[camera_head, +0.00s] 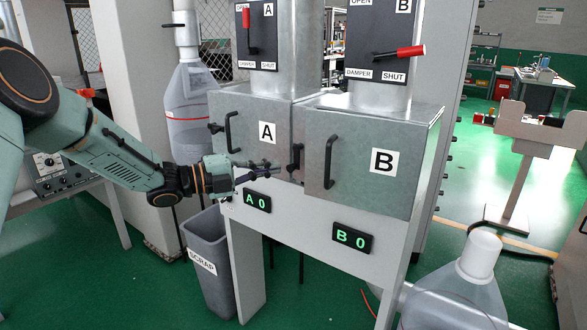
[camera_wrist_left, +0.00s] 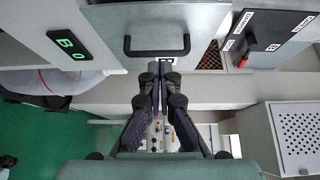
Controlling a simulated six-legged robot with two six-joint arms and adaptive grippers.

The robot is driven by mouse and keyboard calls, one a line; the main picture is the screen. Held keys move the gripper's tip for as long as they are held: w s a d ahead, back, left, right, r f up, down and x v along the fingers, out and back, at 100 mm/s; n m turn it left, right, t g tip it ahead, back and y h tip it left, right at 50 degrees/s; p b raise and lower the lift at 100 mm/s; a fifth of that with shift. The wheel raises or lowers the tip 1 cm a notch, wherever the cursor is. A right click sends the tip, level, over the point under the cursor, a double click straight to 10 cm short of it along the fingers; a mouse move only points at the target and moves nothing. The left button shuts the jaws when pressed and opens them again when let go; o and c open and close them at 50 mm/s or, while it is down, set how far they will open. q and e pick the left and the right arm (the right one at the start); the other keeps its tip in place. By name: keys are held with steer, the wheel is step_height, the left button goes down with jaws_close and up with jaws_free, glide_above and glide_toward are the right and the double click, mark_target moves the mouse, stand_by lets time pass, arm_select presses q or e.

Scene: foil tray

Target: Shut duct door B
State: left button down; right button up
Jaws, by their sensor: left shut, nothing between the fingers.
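Duct door B (camera_head: 350,185) is a grey metal panel with a white B label, a dark bar handle (camera_head: 328,160) at its left side and a dark latch (camera_head: 296,160) by its left edge. It looks near its frame, but I cannot tell if it is fully shut. My left gripper (camera_head: 272,168) is shut and empty, left of door B and in front of door A's lower right part. In the left wrist view the gripper (camera_wrist_left: 160,72) points at a grey door panel (camera_wrist_left: 150,18) with a bar handle (camera_wrist_left: 157,50), apart from it. My right gripper is out of view.
Duct door A (camera_head: 250,125) is left of door B. Damper panel B (camera_head: 375,40) with a red lever (camera_head: 410,51) is above. Displays read A 0 (camera_head: 257,201) and B 0 (camera_head: 353,238). A scrap bin (camera_head: 208,265) stands below my left arm.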

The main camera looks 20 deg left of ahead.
arm_select(q)
steer(key=s+d+n+t+y+p, duration=0.3)
steer(key=s+d+n, duration=0.35)
steer(key=d, duration=0.75)
steer(key=w+a+f+t+y, duration=0.1)
steer(key=w+y, duration=0.3)
steer(key=w, duration=0.6)
steer(key=shift+w+a+m+t, duration=0.25)
steer(key=shift+a+m, duration=0.2)
steer(key=shift+a, duration=0.25)
steer(key=shift+s, duration=0.1)
